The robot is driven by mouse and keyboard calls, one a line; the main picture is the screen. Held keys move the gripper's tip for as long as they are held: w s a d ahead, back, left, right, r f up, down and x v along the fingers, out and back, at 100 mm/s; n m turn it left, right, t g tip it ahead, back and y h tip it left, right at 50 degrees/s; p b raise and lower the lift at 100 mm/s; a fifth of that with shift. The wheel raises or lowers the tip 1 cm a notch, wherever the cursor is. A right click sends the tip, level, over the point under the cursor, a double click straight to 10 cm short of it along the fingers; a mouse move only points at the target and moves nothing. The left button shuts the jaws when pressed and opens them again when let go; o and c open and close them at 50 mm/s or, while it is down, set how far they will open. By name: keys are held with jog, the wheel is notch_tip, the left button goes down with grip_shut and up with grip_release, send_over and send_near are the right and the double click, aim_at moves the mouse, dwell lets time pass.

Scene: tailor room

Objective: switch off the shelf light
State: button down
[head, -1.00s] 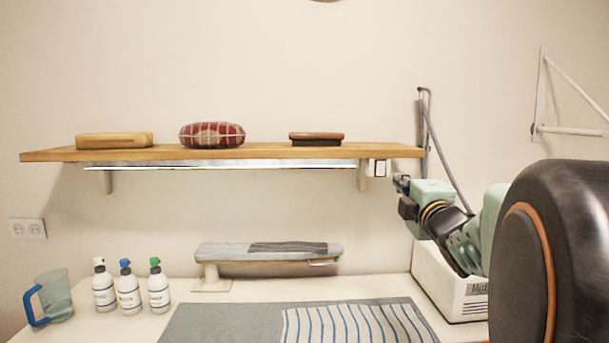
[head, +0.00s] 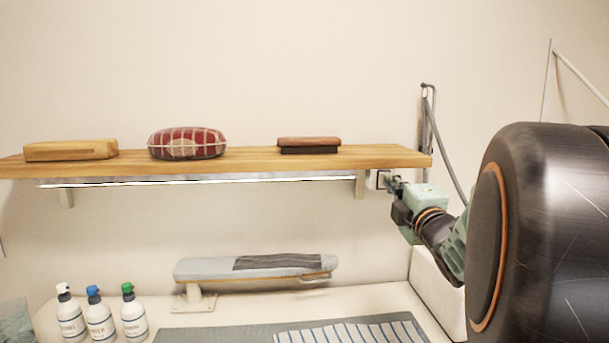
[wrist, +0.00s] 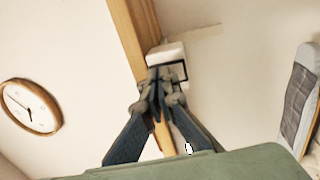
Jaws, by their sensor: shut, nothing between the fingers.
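The shelf light (head: 200,182) is a slim strip under the wooden shelf, and its lower edge looks bright. A small white switch box with a dark-framed face (head: 382,179) hangs under the shelf's right end. In the wrist view the switch box (wrist: 168,54) lies just beyond my fingertips. My gripper (head: 390,183) is shut and empty, its tips at the switch box's face and covering part of it. In the wrist view my gripper (wrist: 157,75) overlaps the box's lower left part. I cannot tell whether the tips touch the switch.
The wooden shelf (head: 240,160) bears a wooden block (head: 70,150), a plaid cushion (head: 187,143) and a brush (head: 309,145). A grey cable (head: 445,150) hangs on the wall to the right. A wall clock (wrist: 29,106) shows in the wrist view.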

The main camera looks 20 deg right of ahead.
jog(key=shift+w, duration=0.2)
dwell(0.3)
jog(key=shift+w+r+g+p, duration=0.15)
jog(key=shift+w+g+p, duration=0.25)
jog(key=shift+p, duration=0.45)
jog(key=shift+s, duration=0.2)
